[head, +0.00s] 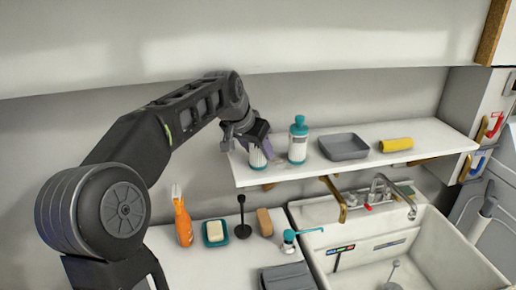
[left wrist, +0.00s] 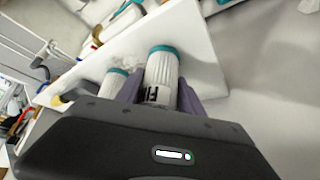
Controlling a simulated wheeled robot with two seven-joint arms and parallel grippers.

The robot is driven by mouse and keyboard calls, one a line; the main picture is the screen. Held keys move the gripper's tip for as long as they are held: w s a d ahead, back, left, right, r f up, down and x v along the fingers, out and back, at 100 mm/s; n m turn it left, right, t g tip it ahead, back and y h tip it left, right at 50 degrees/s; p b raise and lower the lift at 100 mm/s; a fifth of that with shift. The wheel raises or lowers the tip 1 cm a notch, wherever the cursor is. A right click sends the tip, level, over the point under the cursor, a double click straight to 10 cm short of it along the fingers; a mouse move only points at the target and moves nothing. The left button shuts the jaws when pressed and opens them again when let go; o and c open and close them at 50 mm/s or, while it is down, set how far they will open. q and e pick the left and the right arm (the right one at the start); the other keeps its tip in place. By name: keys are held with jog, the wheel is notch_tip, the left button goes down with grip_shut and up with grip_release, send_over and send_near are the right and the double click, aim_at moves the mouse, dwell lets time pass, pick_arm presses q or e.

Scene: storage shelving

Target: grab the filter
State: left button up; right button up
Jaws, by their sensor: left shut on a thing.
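The filter is a white ribbed cylinder with a teal end, at the left end of the white wall shelf. It shows in the head view (head: 258,158) and, with dark lettering beginning "FI", in the left wrist view (left wrist: 161,72). My left gripper (head: 247,146) comes over it from above and is shut on it; in the left wrist view the fingers (left wrist: 160,98) sit on either side of it. The fingers partly hide its upper part. I cannot tell if it touches the shelf. My right gripper is not in view.
On the shelf (head: 440,138) stand a teal-capped bottle (head: 298,142) close right of the filter, a grey tray (head: 343,146) and a yellow item (head: 396,145). Below are a sink (head: 440,245), an orange bottle (head: 182,222), a soap dish (head: 215,239) and a brush (head: 265,222).

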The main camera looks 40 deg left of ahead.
pick_arm(q)
grip_shut()
jog(key=shift+r, duration=0.15)
